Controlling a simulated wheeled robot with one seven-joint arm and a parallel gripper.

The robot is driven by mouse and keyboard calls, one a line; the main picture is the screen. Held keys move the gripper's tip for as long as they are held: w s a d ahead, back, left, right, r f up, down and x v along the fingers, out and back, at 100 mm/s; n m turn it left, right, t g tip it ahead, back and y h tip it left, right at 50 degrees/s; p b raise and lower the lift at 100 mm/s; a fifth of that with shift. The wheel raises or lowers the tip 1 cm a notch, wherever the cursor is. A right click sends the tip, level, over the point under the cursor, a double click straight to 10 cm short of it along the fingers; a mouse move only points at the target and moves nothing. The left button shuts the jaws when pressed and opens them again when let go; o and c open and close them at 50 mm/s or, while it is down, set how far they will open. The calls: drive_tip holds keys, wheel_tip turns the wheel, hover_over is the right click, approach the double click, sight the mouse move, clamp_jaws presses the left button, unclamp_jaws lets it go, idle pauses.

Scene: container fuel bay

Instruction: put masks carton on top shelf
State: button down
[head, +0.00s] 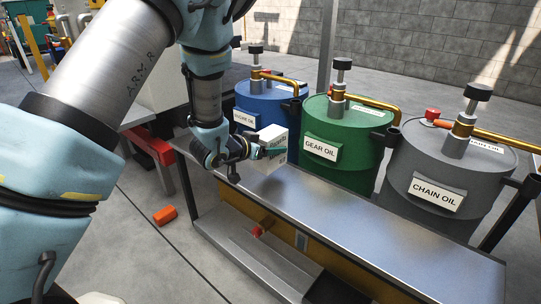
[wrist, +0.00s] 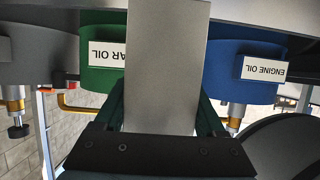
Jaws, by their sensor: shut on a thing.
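My gripper (head: 274,152) is shut on a white carton (head: 270,136), with one teal finger across its side in the head view. The carton's print is too small to read, so I cannot tell if it says masks. In the wrist view the carton (wrist: 165,65) fills the middle as a plain pale face between the two fingers. The carton is at the left part of a metal shelf unit, over its top shelf (head: 345,212). I cannot tell whether its base touches the surface. The top shelf is otherwise bare.
Blue (head: 262,104), green GEAR OIL (head: 345,160) and grey CHAIN OIL (head: 425,165) drums stand close behind the shelf, with pumps and brass pipes on top. A lower shelf (head: 235,240) has a red-knobbed fitting (head: 262,228). An orange block (head: 165,215) lies on the floor.

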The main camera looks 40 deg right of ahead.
sight(277, 129)
wheel_tip(277, 129, up, 6)
drive_tip(key=shift+f+p, duration=0.15)
drive_tip(key=shift+p, duration=0.25)
drive_tip(key=w+a+f+n+t+y, duration=0.4)
drive_tip(key=w+a, duration=0.4)
drive_tip(key=a, duration=0.4)
drive_tip(key=w+a+f+n+t+y, duration=0.1)
drive_tip(key=w+a+f+n+t, duration=0.25)
drive_tip(key=w+a+f, duration=0.6)
drive_tip(key=s+a+f+n+t+y, duration=0.1)
drive_tip(key=a+n+y, duration=0.3)
drive_tip(key=a, duration=1.1)
drive_tip(key=s+a+f+n+t+y, duration=0.15)
drive_tip(key=a+n+y, duration=0.25)
drive_tip(key=a, duration=1.1)
wheel_tip(277, 129, up, 24)
drive_tip(key=p, duration=2.4)
drive_tip(key=shift+m, duration=0.25)
drive_tip(key=shift+s+d+r, duration=0.2)
drive_tip(key=shift+s+r, duration=0.55)
drive_tip(key=shift+s, duration=0.25)
drive_tip(key=shift+s+d+r, duration=0.15)
drive_tip(key=shift+s+r, duration=0.6)
drive_tip(key=shift+s, duration=0.2)
